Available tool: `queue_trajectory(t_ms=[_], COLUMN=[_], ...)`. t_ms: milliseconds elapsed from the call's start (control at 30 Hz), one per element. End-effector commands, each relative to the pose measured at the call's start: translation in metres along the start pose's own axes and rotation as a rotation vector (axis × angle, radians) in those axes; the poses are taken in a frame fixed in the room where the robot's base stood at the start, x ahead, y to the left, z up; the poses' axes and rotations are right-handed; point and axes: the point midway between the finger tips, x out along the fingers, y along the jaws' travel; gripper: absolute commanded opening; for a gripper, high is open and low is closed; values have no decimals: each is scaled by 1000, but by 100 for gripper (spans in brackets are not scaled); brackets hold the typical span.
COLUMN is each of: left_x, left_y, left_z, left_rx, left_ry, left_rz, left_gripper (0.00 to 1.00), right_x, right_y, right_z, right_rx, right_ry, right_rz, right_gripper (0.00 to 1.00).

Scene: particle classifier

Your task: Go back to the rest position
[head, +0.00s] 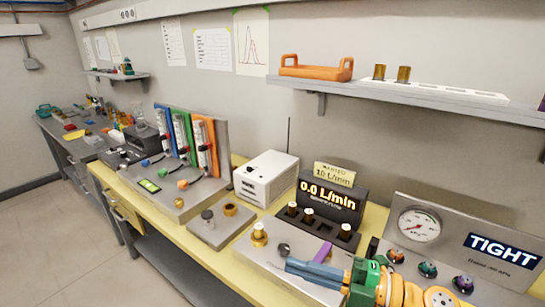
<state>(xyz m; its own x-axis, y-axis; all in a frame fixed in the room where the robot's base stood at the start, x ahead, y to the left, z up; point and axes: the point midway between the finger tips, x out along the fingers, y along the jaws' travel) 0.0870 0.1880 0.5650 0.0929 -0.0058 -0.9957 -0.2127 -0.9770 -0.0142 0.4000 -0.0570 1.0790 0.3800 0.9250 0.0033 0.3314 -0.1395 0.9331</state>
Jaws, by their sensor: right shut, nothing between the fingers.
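My right gripper (290,266) comes in from the lower right. Its blue fingers point left, with my green and orange wrist behind them. The fingers are together and hold nothing. They are over the front part of a grey panel (258,262) on the yellow bench, in front of a purple lever-like piece (323,252). I cannot tell whether they touch the panel. My left gripper is not in view.
A black display (328,199) reads 0.0 L/min. A gauge panel (467,232) reads TIGHT at right. A white box (266,178) stands behind. A brass fitting (259,235) is left of the fingers. Above, a shelf (400,95) holds an orange tray (316,70). Floor (60,240) at left is clear.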

Motion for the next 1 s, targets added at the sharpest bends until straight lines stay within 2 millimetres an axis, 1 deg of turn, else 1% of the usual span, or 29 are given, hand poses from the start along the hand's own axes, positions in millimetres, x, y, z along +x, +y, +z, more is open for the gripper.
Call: queue_trajectory(t_ms=[33,67,100,133,167,200,233,267,300,367,400,467,500,567,600,667,700,767,800,833,967,1000], left_x=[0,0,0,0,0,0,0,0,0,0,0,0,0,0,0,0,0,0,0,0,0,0], left_y=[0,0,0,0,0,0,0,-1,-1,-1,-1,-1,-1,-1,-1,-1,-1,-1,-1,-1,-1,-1], left_z=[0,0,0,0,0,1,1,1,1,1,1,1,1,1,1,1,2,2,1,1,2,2], left_rx=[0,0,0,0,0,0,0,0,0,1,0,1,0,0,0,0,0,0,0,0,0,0], left_ry=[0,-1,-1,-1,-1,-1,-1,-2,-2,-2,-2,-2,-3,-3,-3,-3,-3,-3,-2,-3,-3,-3], left_rz=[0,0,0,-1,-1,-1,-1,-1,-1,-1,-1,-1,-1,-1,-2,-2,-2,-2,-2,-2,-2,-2], left_gripper=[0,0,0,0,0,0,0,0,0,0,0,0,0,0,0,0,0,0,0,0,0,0], right_x=[6,2,-10,-23,-39,-60,-76,-89,-103,-120,-128,-138,-144,-151,-155,-160,-164,-167,-166,-165,-164,-165], right_y=[21,33,40,37,27,3,-20,-43,-72,-112,-135,-167,-185,-210,-225,-244,-256,-271,-284,-293,-335,-349], right_z=[4,14,34,51,67,86,95,100,101,96,88,75,64,45,32,11,-3,-26,-17,-11,7,11], right_rx=[89,158,267,358,457,592,691,775,875,1004,1080,1181,1243,1328,1381,1457,1505,1575,1571,1570,1577,1579], right_ry=[-73,-151,-284,-399,-522,-691,-812,-916,-1034,-1178,-1257,-1356,-1412,-1486,-1527,-1581,-1613,-1652,-1659,-1664,-1681,-1686], right_rz=[209,337,485,573,638,689,703,698,676,622,579,506,455,374,317,229,168,73,66,61,37,28], right_gripper=[0,0,0,0,0,0,0,0,0,0,0,0,0,0,0,0,0,0,0,0,0,0])
